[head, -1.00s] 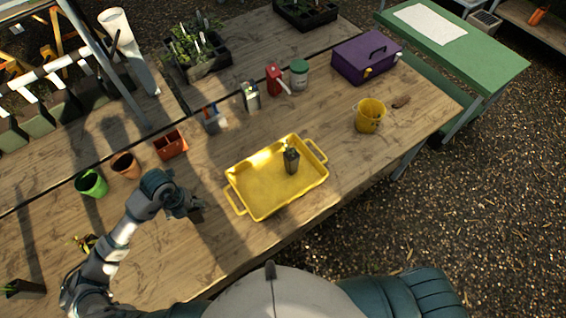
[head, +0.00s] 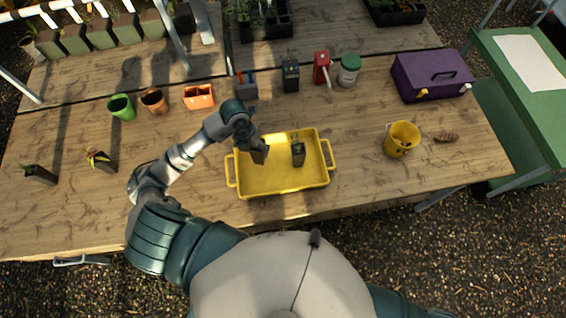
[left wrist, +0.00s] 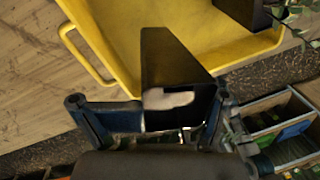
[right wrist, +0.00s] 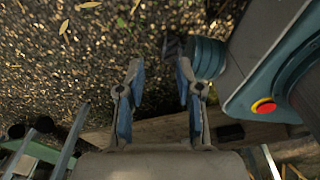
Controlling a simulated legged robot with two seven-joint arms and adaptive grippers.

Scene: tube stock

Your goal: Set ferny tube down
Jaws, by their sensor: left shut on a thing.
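My left gripper (head: 254,143) is shut on a dark, square tapering tube (head: 260,156) over the left part of the yellow tray (head: 253,187). In the left wrist view the same tube (left wrist: 168,60) sits between the fingers (left wrist: 150,115), with a pale patch near the grip. I cannot make out its plant, so whether it is the ferny tube is unclear. Another dark planted tube (head: 298,155) stands upright in the tray, right of the held one; its pot (left wrist: 245,10) shows in the left wrist view. My right gripper (right wrist: 160,85) is open and empty above gravel.
Two dark planted tubes, one leafy (head: 38,174) and one yellowish (head: 101,161), are on the table at left. Coloured pots (head: 122,107) and a red bottle (head: 321,68) stand behind the tray. A yellow bucket (head: 402,139) stands at right. The tray's right part has free room.

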